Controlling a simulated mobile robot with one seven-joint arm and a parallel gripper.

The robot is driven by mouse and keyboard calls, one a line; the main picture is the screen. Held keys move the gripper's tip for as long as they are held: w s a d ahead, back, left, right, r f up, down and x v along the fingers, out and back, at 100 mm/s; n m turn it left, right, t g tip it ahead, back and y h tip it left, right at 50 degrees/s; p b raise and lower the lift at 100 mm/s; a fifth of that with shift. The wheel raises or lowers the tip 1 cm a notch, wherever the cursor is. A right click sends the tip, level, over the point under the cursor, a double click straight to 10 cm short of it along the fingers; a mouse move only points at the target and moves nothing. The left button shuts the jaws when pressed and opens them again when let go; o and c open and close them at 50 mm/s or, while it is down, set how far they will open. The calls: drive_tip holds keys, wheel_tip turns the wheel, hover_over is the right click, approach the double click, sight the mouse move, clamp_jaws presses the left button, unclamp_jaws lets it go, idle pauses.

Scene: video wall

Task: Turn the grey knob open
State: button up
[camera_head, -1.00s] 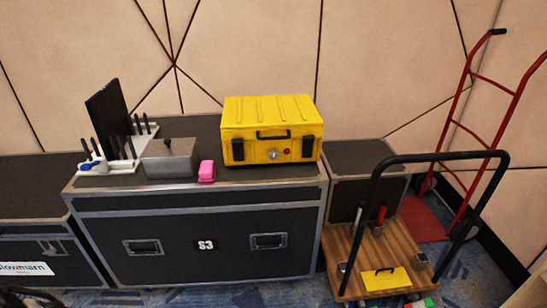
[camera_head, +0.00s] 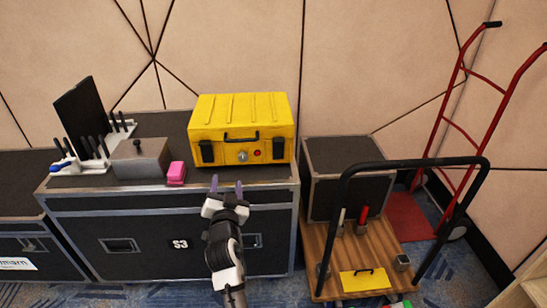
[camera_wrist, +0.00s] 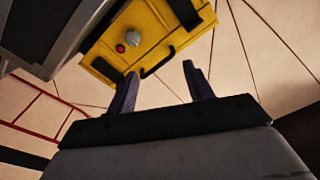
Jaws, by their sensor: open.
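The grey knob (camera_head: 242,157) is on the front face of the yellow case (camera_head: 240,122), left of a red button (camera_head: 257,154) and below the black handle. The case stands on the black flight case marked S3. In the wrist view the knob (camera_wrist: 133,38) is beyond and above my fingertips, near the top of the picture. My gripper (camera_head: 227,184) is open and empty in front of the case, below the knob and a little to its left. Its two fingers (camera_wrist: 160,78) are apart in the wrist view and touch nothing that I can see.
A pink block (camera_head: 176,172) and a metal box (camera_head: 139,160) stand left of the yellow case. A white rack (camera_head: 90,158) with dark handles is further left. A wooden trolley (camera_head: 380,262) with a black bar and a red hand truck (camera_head: 405,215) stand at right.

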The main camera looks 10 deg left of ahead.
sight(243, 159)
drive_tip(key=w+d+f+h, duration=0.1)
drive_tip(key=d+f, duration=0.2)
drive_tip(key=shift+m, duration=0.4)
drive_tip(key=x, duration=0.4)
drive_tip(key=p+x, duration=0.1)
drive_tip(key=x, duration=0.4)
drive_tip(key=p+x, duration=0.1)
drive_tip(key=x, duration=0.4)
drive_tip(key=shift+d+f, duration=0.15)
drive_tip(key=shift+f, duration=0.1)
drive_tip(key=c, duration=1)
